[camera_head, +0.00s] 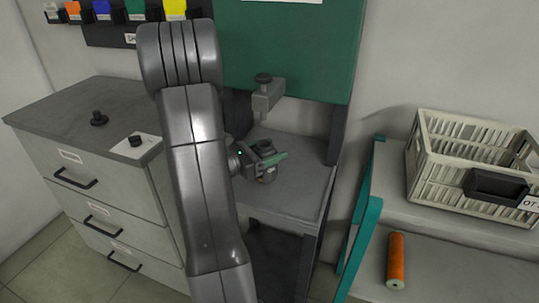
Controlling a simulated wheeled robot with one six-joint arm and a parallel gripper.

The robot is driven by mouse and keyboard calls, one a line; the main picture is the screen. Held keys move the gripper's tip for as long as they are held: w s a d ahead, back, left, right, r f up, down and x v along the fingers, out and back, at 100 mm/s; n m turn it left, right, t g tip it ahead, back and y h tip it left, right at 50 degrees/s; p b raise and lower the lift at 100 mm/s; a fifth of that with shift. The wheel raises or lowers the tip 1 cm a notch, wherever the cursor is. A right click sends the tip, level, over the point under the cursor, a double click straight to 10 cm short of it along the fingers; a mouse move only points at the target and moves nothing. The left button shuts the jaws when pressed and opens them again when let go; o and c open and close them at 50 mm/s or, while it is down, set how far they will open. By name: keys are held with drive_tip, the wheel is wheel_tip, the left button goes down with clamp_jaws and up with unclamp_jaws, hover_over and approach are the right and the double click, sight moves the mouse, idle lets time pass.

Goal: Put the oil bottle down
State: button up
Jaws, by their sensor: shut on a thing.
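My gripper (272,161) is low over the grey worktop (292,196) of the green-backed stand, to the right of my arm. It is shut on the oil bottle (268,176), a small thing with a dark top and a yellowish lower part. A green finger crosses in front of the bottle and hides its middle. The bottle looks about upright. I cannot tell whether its base touches the worktop.
A drawer cabinet (85,165) is at the left. At the right, a shelf holds a cream crate (462,184) and an orange roll (396,258). The worktop's front right is clear.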

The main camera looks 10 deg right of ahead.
drive_tip(key=shift+f, duration=0.5)
drive_tip(key=shift+f, duration=0.2)
drive_tip(key=o, duration=1.2)
drive_tip(key=shift+o, duration=0.2)
drive_tip(key=shift+r, duration=0.15)
drive_tip(key=shift+a+r, duration=0.1)
drive_tip(key=shift+a, duration=0.05)
drive_tip(key=v, duration=1.1)
drive_tip(key=shift+s+a, duration=0.2)
drive_tip(key=shift+a, duration=0.15)
